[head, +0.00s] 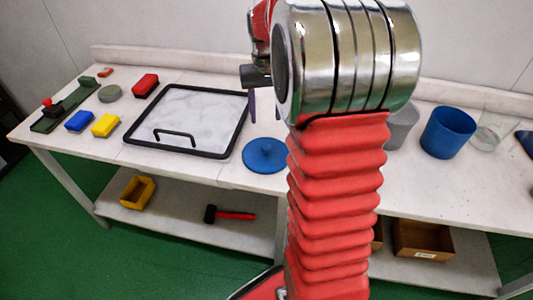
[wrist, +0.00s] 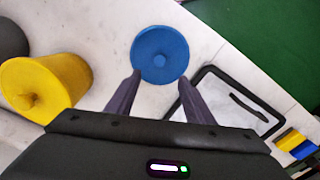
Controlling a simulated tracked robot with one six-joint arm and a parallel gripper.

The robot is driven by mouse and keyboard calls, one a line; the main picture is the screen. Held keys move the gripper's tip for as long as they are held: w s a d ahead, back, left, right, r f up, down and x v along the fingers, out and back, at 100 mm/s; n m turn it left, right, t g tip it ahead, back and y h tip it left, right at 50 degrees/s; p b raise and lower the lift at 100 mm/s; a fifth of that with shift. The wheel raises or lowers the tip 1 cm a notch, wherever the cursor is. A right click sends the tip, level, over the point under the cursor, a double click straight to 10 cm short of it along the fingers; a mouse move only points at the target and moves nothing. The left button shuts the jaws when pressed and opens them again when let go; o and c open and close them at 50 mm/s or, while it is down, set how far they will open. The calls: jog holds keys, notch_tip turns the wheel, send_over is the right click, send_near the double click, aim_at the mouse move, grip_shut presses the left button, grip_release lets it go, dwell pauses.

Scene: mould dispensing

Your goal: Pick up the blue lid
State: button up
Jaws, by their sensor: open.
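The blue lid (head: 265,155) is a round disc with a small knob at its centre. It lies flat on the white bench, right of the black-framed tray. In the wrist view the lid (wrist: 160,54) is just beyond the fingertips. My gripper (wrist: 158,75) is open, with its two dark fingers apart and nothing between them. The fingertips point at the near edge of the lid; I cannot tell their height over the bench. In the head view my arm hides part of the bench, and the gripper's fingers (head: 264,105) show partly behind it, above the lid.
The black-framed tray (head: 244,122) lies close left of the lid. A yellow lidded container (wrist: 62,82) stands left in the wrist view. A blue bucket (head: 447,133) and a grey cup (head: 402,125) stand right of my arm. Red, yellow and blue blocks lie far left.

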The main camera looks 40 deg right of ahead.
send_over(266, 147)
notch_tip(266, 147, down, 7)
jog(key=shift+w+f, duration=0.1)
jog(key=shift+f, duration=0.1)
dwell(0.3)
jog(key=shift+f, duration=2.6)
jog(key=shift+c, duration=0.5)
grip_shut()
